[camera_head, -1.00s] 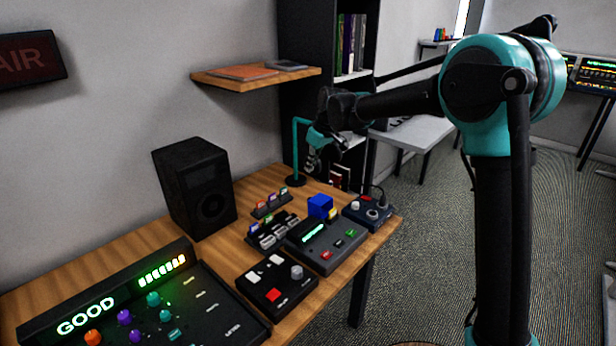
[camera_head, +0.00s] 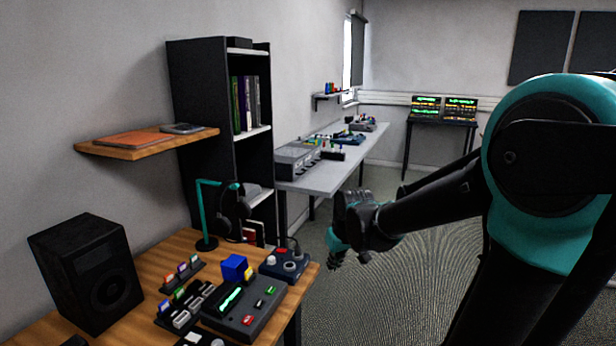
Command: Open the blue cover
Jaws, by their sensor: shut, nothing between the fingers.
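A bright blue box-shaped piece (camera_head: 234,267), which looks like the blue cover, stands on the wooden desk at lower left. It sits at the back edge of a dark grey device (camera_head: 243,307) with a green lit display and coloured buttons. It looks closed; what is under it is hidden. My gripper (camera_head: 336,259) is shut and empty, in the air beyond the right edge of the desk. It is to the right of the blue piece and well apart from it. The fingertips are small and dark in this view.
A dark box with a red button (camera_head: 284,264) lies right of the blue piece. A teal stand with headphones (camera_head: 205,215), a black speaker (camera_head: 88,272) and small coloured cartridges (camera_head: 182,270) are nearby. A long white table (camera_head: 318,178) with devices stands beyond. Grey floor is open at right.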

